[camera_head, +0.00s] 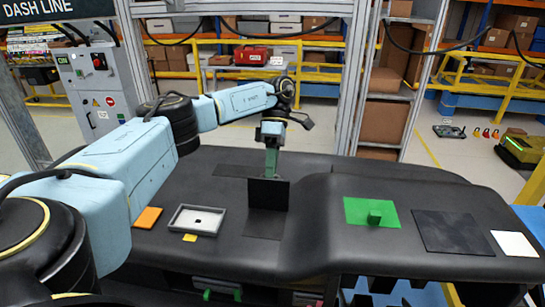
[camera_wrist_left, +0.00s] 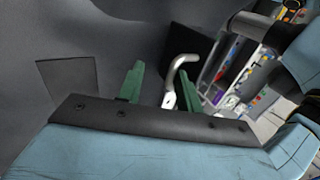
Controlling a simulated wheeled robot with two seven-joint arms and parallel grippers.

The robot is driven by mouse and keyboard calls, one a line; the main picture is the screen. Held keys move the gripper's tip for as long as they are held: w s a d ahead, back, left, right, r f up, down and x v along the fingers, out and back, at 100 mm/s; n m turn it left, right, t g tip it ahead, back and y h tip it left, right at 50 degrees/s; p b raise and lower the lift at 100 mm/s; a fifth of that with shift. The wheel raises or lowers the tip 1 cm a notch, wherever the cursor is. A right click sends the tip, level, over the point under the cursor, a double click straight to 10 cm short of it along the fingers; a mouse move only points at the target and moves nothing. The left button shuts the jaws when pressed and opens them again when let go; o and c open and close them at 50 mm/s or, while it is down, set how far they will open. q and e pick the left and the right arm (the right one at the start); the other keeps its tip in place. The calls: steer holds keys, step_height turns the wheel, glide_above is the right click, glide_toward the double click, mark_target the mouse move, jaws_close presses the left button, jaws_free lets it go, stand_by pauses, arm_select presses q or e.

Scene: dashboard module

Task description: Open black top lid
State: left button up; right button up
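A black lid panel (camera_head: 268,194) stands upright on top of the dashboard (camera_head: 330,245). A flat dark rectangle (camera_head: 262,226) lies in front of its lower edge. My left gripper (camera_head: 271,163) points down just behind the lid's top edge, and the lid hides its fingertips in the head view. In the left wrist view, my left gripper (camera_wrist_left: 160,76) has its two green fingers well apart. A silver curved handle (camera_wrist_left: 176,75) shows between them, closer to the right finger, with a black panel (camera_wrist_left: 190,45) beyond. I cannot tell whether the fingers touch either. My right gripper is not in view.
A grey tray (camera_head: 197,220), an orange square (camera_head: 147,217) and a yellow tag (camera_head: 190,238) lie left of the lid. A green plate with a knob (camera_head: 375,217), a black panel (camera_head: 452,231) and a white square (camera_head: 514,243) lie right. A grey metal post (camera_head: 354,80) stands behind.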

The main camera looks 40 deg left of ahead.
arm_select(q)
steer(key=p+v, duration=0.2)
steer(key=v, duration=0.5)
stand_by(0.4)
steer(key=shift+r, duration=0.2)
